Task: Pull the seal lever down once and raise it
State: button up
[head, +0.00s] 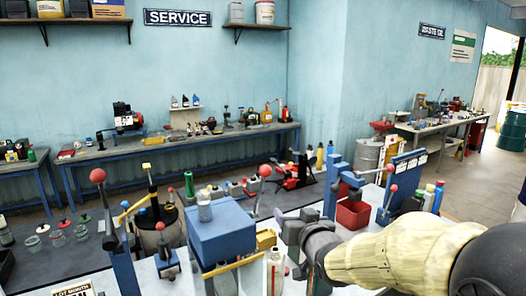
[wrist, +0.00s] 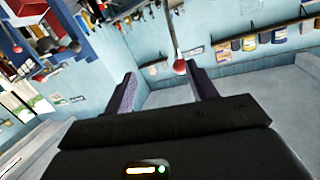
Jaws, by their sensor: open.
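A lever with a red ball knob (head: 265,170) on a thin grey rod stands upright just left of my gripper (head: 281,215) in the head view. No label shows whether it is the seal lever. In the wrist view a red ball knob (wrist: 180,66) on a rod appears between the two purple-lined fingers, nearer the right finger. My gripper (wrist: 160,80) is open and holds nothing. I cannot tell how far the knob is beyond the fingertips. The lever's lower end is hidden behind the blue box and bench items.
Other red-knobbed levers stand at the left (head: 97,175), on a small stand (head: 160,226) and at the right (head: 393,188). A blue box (head: 221,234) with a jar (head: 204,206) on it is left of my gripper. A red bin (head: 352,213) stands behind my arm.

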aim_at(264, 169)
jog(key=shift+t+y, duration=0.7)
jog(key=r, duration=0.1)
jog(key=a+r, duration=0.1)
jog(key=r, duration=0.3)
jog(key=shift+w+a, duration=0.3)
jog(key=shift+a, duration=0.05)
jog(key=shift+w+a+r, duration=0.1)
jog(key=p+x, duration=0.8)
jog(key=x, duration=0.8)
jog(key=shift+w+p, duration=0.2)
jog(key=shift+p, duration=0.15)
jog(key=shift+w+a, duration=0.2)
jog(key=shift+w, duration=0.2)
grip_shut()
